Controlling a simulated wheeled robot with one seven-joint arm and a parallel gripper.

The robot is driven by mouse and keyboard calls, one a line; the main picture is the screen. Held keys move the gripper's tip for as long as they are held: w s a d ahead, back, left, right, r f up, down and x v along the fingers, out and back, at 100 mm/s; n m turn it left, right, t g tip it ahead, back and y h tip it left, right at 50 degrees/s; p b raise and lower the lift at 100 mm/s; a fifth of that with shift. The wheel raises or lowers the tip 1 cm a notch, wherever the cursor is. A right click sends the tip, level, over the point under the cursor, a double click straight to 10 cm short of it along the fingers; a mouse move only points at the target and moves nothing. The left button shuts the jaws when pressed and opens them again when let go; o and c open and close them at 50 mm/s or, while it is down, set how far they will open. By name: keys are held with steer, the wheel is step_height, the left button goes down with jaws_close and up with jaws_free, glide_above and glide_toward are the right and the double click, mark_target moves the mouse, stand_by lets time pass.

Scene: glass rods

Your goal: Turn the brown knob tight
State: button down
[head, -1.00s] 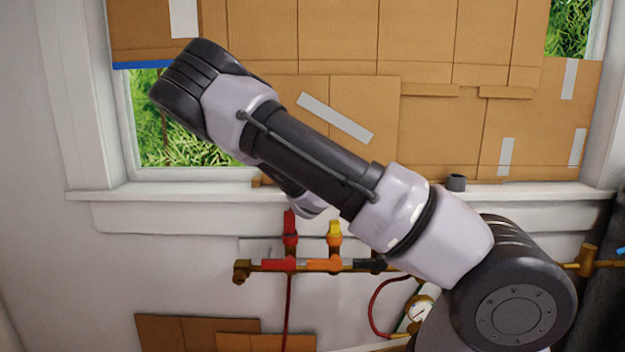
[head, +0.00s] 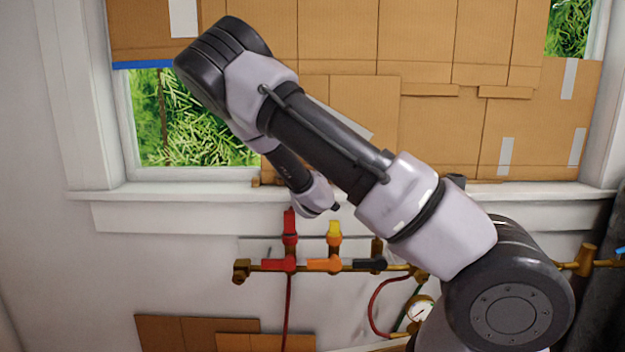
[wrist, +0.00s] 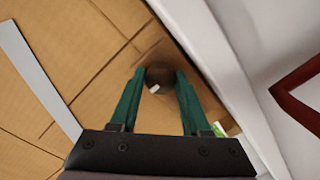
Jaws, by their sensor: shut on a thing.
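In the wrist view, my gripper (wrist: 160,74) has its two green fingers closed on the sides of a dark brown round thing. It looks like the brown knob (wrist: 159,80), with a small white mark on its face. Cardboard and a white ledge lie behind it. In the head view my arm hangs over the sill, its wrist (head: 314,195) just above the pipe fittings; the fingers and the held thing cannot be made out there. The brass pipe (head: 338,266) carries a red valve (head: 290,228), a yellow-topped valve (head: 334,232) and a short bare-looking brown stem (head: 376,247).
A pressure gauge (head: 420,312) and red hose hang below the pipe at right. The white sill (head: 150,190) runs behind, with a dark cup-like thing (head: 455,180) on it, partly hidden by my arm. Cardboard (head: 440,130) covers most of the window.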

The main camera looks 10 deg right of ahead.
steer(key=shift+c, duration=1.8)
jaws_free()
steer(key=shift+s, duration=0.1)
steer(key=v, duration=1)
steer(key=shift+s, duration=0.3)
